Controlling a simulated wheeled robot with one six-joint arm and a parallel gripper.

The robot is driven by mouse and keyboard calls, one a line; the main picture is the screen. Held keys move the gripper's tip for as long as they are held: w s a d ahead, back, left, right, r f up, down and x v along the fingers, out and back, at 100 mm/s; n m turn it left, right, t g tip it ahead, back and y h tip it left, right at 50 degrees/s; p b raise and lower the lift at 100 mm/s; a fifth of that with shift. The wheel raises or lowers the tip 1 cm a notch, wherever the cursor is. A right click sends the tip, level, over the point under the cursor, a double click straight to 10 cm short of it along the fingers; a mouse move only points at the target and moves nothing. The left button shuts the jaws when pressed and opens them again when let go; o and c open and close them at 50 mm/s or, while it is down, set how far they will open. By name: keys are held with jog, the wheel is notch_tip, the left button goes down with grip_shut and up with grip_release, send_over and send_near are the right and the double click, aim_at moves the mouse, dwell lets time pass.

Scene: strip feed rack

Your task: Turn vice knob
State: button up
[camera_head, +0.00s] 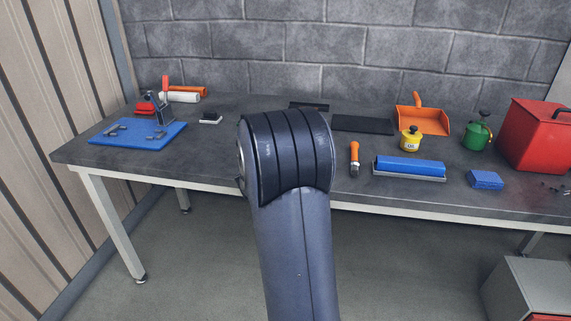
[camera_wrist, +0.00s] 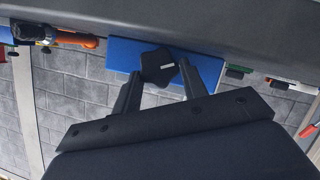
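In the wrist view, a black star-shaped knob (camera_wrist: 159,67) shows in front of a flat blue panel (camera_wrist: 210,68). My gripper (camera_wrist: 160,74) points at the knob, with one dark finger on each side. The fingers are spread about as wide as the knob, and I see no clear squeeze on it. I cannot tell whether the fingertips touch it. In the head view, my arm link fills the middle and my gripper is not visible. I cannot make out a vice for certain there.
A blue mat (camera_head: 110,139) with small metal parts and a dark upright device (camera_head: 158,105) lies at the left of the workbench (camera_head: 240,189).

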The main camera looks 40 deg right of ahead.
jog(key=c, duration=0.3)
jog(key=shift+f+b, duration=0.2)
jog(key=shift+b, duration=0.4)
jog(key=shift+c, duration=0.2)
jog(key=shift+r+n+h+b, duration=0.1)
jog(key=shift+n+h+b, duration=0.2)
jog(key=shift+n+b, duration=0.25)
jog(key=o, duration=0.7)
jog(key=shift+a, duration=0.15)
jog(key=v, duration=1)
jog(key=shift+a+r+b, duration=0.3)
jog(key=shift+b, duration=0.1)
